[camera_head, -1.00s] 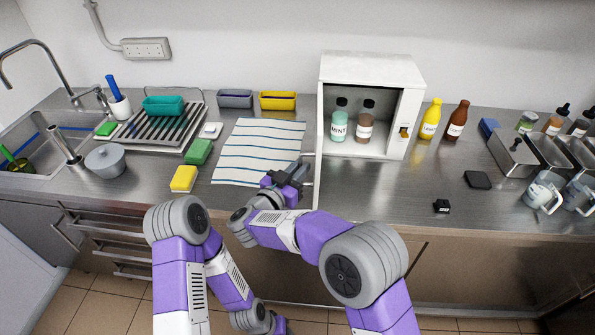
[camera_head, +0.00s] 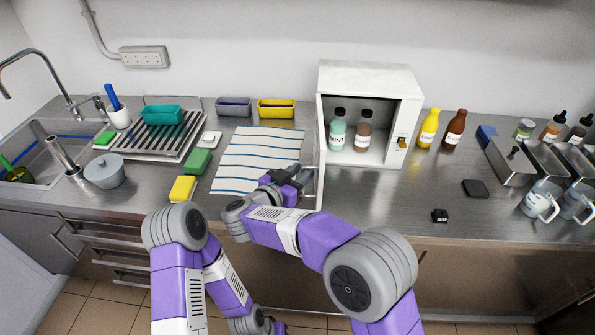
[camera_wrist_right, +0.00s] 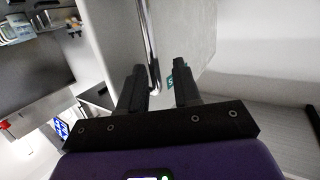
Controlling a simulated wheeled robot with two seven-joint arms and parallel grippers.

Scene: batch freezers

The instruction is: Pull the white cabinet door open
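The white cabinet (camera_head: 372,78) stands on the counter with its front open, showing a mint bottle (camera_head: 338,131) and a brown bottle (camera_head: 363,132) inside. Its door (camera_head: 319,160) stands swung out toward me, nearly edge-on, at the cabinet's left side. My right gripper (camera_head: 287,178) is at the door's outer left side. In the right wrist view, the metal bar handle (camera_wrist_right: 148,40) runs between its two parted fingers (camera_wrist_right: 160,88), beside the pale door panel (camera_wrist_right: 188,35). The bar lies nearer the left finger; contact is unclear. My left gripper is low at the bottom edge, mostly hidden.
A striped cloth (camera_head: 258,158) lies left of the door. A yellow sponge (camera_head: 183,188) and a green sponge (camera_head: 197,161) lie farther left. Yellow (camera_head: 429,128) and brown (camera_head: 455,130) sauce bottles stand right of the cabinet.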

